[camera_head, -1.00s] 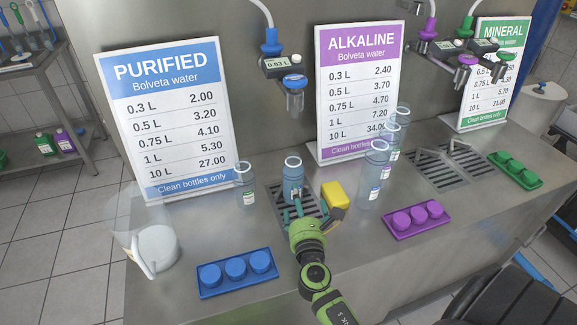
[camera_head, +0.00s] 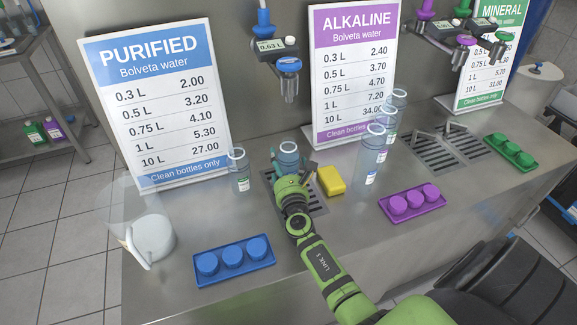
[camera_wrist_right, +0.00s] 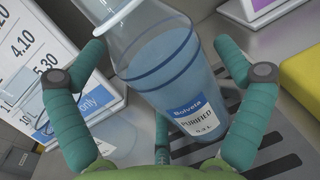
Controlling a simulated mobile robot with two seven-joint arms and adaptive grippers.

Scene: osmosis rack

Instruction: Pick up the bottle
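A clear bottle of bluish water labelled "Bolveta PURIFIED" (camera_wrist_right: 178,75) fills the middle of the right wrist view. In the head view the bottle (camera_head: 288,153) stands at the metal drain grate below the purified-water tap, partly hidden by my right gripper. My right gripper (camera_head: 289,168) is at the bottle's near side. In the wrist view its teal fingers (camera_wrist_right: 160,48) are spread on both sides of the bottle, with gaps visible, and a third finger shows below it. It appears open. My left gripper is not in view.
A yellow block (camera_head: 331,180) lies right of the gripper. Another clear bottle (camera_head: 239,170) stands to the left and several stand at right. Blue caps (camera_head: 233,258) and purple caps (camera_head: 412,201) sit in trays near the front. The tap (camera_head: 289,70) hangs above the bottle.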

